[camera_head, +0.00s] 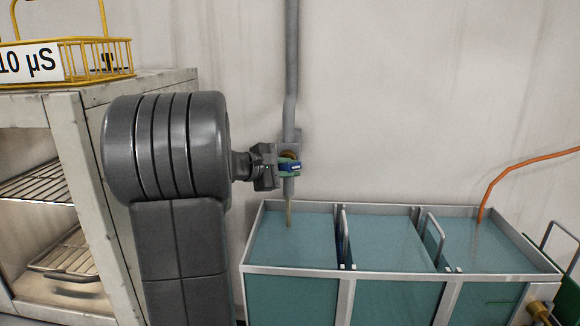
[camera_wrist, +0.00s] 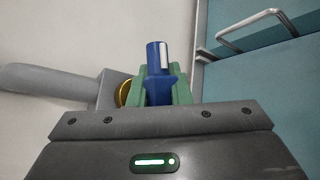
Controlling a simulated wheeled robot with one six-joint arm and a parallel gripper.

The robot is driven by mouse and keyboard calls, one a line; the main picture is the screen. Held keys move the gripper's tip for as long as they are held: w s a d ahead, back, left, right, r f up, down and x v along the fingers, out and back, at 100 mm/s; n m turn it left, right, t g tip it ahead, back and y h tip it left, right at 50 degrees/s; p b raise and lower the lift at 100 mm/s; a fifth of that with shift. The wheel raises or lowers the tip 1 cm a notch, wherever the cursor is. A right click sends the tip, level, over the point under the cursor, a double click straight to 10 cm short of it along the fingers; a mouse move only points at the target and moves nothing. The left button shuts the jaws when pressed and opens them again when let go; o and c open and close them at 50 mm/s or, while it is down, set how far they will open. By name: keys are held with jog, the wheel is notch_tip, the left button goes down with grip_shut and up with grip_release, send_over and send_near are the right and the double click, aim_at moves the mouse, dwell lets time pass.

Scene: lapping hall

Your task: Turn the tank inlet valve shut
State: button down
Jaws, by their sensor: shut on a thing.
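A grey pipe (camera_head: 291,60) runs down the wall to the tank inlet valve, whose brass-coloured body (camera_wrist: 125,93) shows beside my gripper in the wrist view. The valve's blue handle (camera_wrist: 158,75) has a white stripe and lies crosswise to the pipe in that view. My gripper (camera_wrist: 160,88) is shut on the handle, with a green finger on each side of it. In the head view my gripper (camera_head: 289,168) reaches the valve from the left and partly hides it. The blue handle (camera_head: 295,166) shows there as a small patch.
A tank (camera_head: 300,271) with several water-filled compartments stands below right of the valve. A thin tan spout or stream (camera_head: 289,214) enters its left compartment. An orange hose (camera_head: 525,161) enters the right one. A cabinet (camera_head: 75,140) with a yellow basket (camera_head: 95,58) stands left.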

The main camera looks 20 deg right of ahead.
jog(key=shift+f+m+y+p, duration=0.1)
jog(key=shift+m+y+p, duration=0.45)
jog(key=shift+y, duration=0.45)
jog(key=shift+a+f, duration=0.1)
jog(key=c, duration=1.3)
grip_release()
jog(key=shift+c, duration=0.2)
jog(key=v, duration=1.3)
jog(key=shift+s+a+r+p, duration=0.2)
jog(key=shift+s+a+p, duration=0.05)
jog(key=shift+p, duration=0.1)
